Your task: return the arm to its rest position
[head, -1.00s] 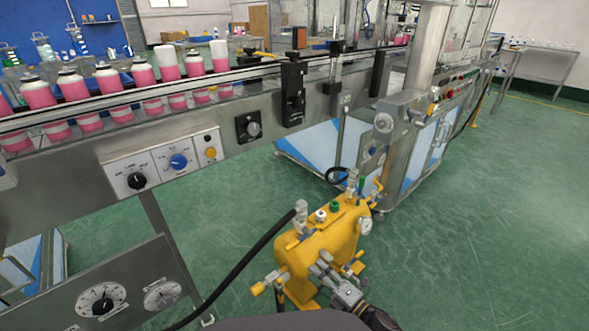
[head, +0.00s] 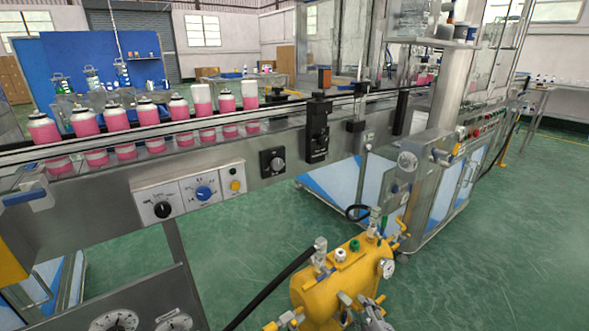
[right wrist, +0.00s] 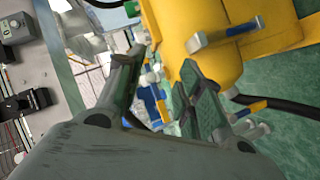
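My right gripper (head: 366,309) shows only in part at the bottom edge of the head view, just in front of the yellow tank (head: 325,292). In the right wrist view its two fingers (right wrist: 160,92) are spread apart with nothing between them. The yellow tank (right wrist: 222,55) with its blue-handled valves fills the upper right there, close beside the right finger; whether they touch I cannot tell. My left gripper is in neither view.
A conveyor (head: 100,200) carrying several pink cans (head: 117,118) runs across the scene. A control panel (head: 188,193) with knobs is on its front. A black hose (head: 270,287) runs from the tank. Green floor (head: 500,270) is open at right.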

